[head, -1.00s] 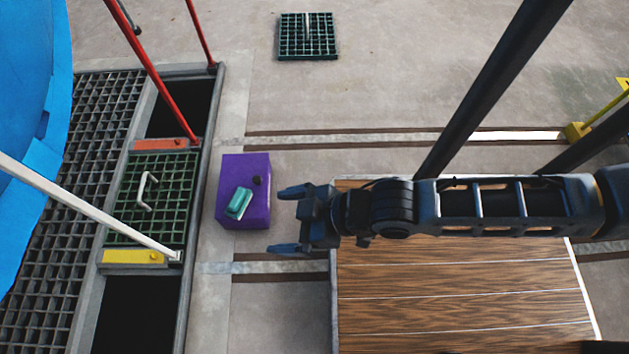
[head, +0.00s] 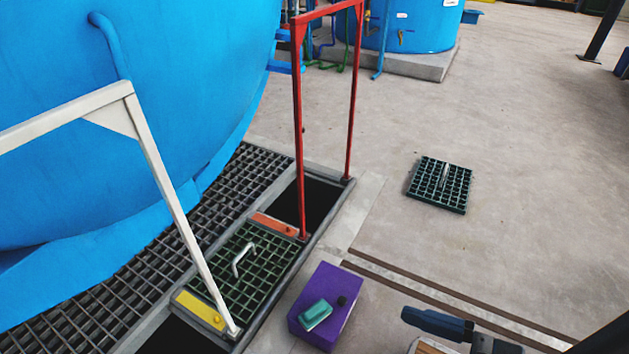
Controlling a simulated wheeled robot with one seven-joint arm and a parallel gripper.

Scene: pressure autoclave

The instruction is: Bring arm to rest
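My gripper (head: 455,335) shows only in part at the bottom edge of the head view, right of the purple box (head: 338,292). Nothing is seen held at the visible finger.
A green grate with a white handle (head: 243,259) lies between open dark pits, beside a red frame (head: 299,130) and a white frame (head: 165,190). A loose green grate (head: 440,184) lies on the floor. A large blue tank (head: 150,130) fills the left.

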